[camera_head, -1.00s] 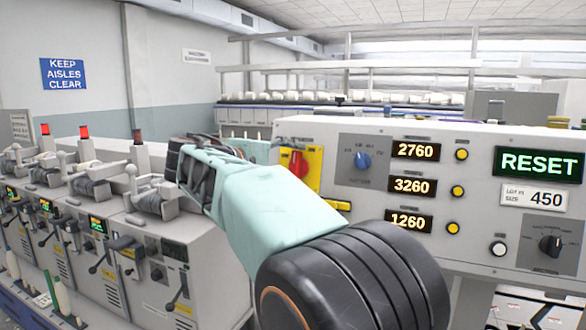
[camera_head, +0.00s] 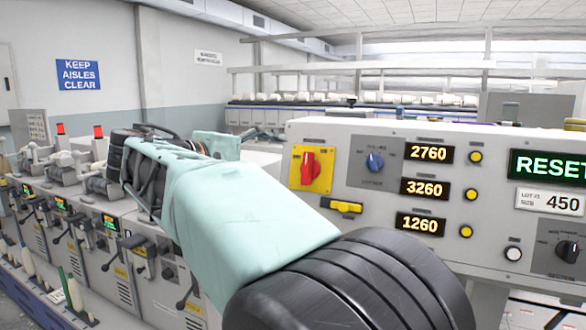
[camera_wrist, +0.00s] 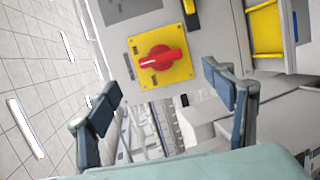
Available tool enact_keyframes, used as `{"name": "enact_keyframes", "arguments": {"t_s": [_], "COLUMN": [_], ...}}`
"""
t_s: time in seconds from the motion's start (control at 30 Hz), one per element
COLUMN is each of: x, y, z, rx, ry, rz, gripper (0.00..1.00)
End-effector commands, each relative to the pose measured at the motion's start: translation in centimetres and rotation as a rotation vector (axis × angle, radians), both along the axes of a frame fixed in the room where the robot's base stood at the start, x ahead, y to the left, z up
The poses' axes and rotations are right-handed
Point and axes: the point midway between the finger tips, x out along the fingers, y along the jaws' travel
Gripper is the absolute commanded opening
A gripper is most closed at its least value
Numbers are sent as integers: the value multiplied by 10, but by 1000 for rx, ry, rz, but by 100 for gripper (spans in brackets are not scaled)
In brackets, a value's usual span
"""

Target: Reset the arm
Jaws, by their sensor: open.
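My gripper (camera_wrist: 160,108) shows in the wrist view with its two dark-padded fingers spread wide and nothing between them. Beyond the fingers, a red rotary switch (camera_wrist: 162,57) on a yellow plate sits on the grey control panel, apart from the gripper. The red switch (camera_head: 311,168) is on the panel's left end, right of the arm's far end.
The control panel (camera_head: 330,140) holds a blue knob (camera_head: 374,161), number displays, yellow buttons and a green RESET display (camera_head: 550,164). A yellow handle (camera_head: 347,206) is below the red switch. Winding machines (camera_head: 60,215) with levers and red lamps stand at the left, close to my arm.

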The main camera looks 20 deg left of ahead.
Motion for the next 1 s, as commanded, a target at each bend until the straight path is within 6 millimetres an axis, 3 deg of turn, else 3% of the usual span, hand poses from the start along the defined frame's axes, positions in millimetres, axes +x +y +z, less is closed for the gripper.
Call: {"name": "enact_keyframes", "arguments": {"t_s": [0.2,0.63,0.73,0.87,1.0], "x": [-15,-15,-10,15,53], "y": [5,5,-4,-46,-130], "z": [4,4,8,23,49], "rx": [1,1,10,63,165], "ry": [0,0,-4,-20,-53], "rz": [0,-1,-14,-76,-189], "gripper": [75,75,75,75,75]}}
